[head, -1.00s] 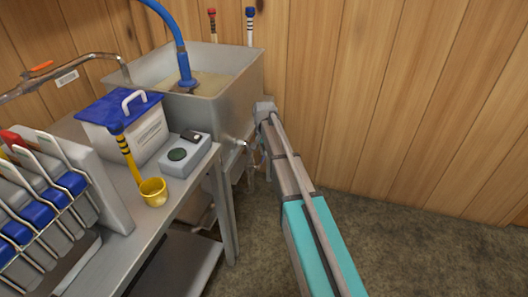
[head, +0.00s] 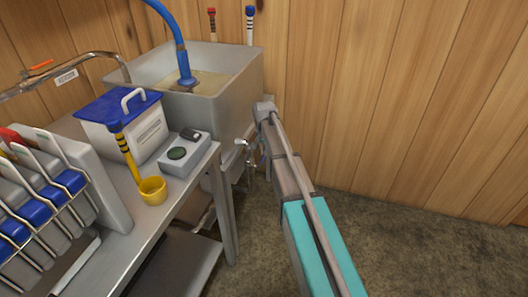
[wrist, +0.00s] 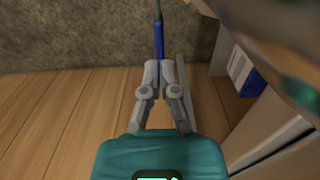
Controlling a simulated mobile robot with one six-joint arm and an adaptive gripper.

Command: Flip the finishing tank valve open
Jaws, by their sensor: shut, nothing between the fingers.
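The steel finishing tank (head: 215,112) stands against the wall in the head view. A small metal fitting (head: 240,142), seemingly its valve, sticks out low on its right front side; its lever position is too small to tell. My gripper (head: 251,168) is beside and just below this fitting, partly hidden by my arm. In the wrist view my gripper (wrist: 161,66) has its fingers together, with nothing between them. A blue bar (wrist: 158,38) with a thin dark stem shows just beyond the fingertips, possibly the valve lever; I cannot tell whether they touch.
A steel table (head: 220,160) left of my arm holds a blue-lidded white box (head: 138,130), a grey scale-like box (head: 185,155) and a yellow cup (head: 152,190). A blue hose (head: 178,40) enters the tank. The wooden wall (head: 400,100) is close behind; floor (head: 430,245) at right is clear.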

